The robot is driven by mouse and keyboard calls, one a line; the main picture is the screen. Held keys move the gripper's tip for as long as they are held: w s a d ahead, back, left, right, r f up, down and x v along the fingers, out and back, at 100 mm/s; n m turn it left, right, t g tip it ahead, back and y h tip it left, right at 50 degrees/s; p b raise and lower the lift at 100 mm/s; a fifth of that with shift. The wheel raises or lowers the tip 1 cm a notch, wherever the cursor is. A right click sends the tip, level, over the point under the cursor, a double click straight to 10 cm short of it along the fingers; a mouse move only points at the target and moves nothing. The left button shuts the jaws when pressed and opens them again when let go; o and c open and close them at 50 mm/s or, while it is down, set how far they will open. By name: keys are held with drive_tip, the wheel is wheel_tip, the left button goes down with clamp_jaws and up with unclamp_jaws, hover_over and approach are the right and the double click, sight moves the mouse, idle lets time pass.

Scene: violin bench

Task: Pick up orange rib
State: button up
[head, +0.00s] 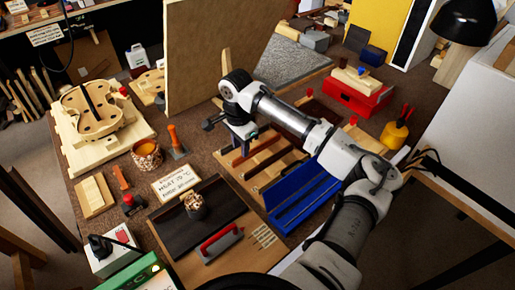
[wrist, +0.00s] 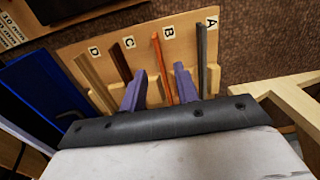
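The orange rib (wrist: 162,66) is a thin upright strip by label B on a light wooden board (wrist: 75,50) in the wrist view. My gripper (wrist: 159,72) is open, with one purple finger on each side of the orange rib in the picture. A gap shows between the rib and both fingers; their depth relative to it is unclear. The rib's lower end runs down toward the gripper's dark bar. In the head view my gripper (head: 242,138) is above the rib board (head: 248,183), and I cannot pick out the orange rib there.
A grey rib (wrist: 202,60) stands by label A, right of the fingers. A dark brown rib (wrist: 121,60) by C and an olive-brown rib (wrist: 88,70) by D stand to the left. A blue tray (head: 305,200) lies beside the board. A tan panel (head: 205,55) rises behind.

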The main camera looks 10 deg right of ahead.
sight(257, 149)
wheel_tip(257, 149, down, 5)
drive_tip(key=shift+a+p, duration=0.15)
drive_tip(key=shift+p, duration=0.5)
drive_tip(key=shift+s, duration=0.1)
drive_tip(key=shift+c, duration=0.4)
clamp_jaws()
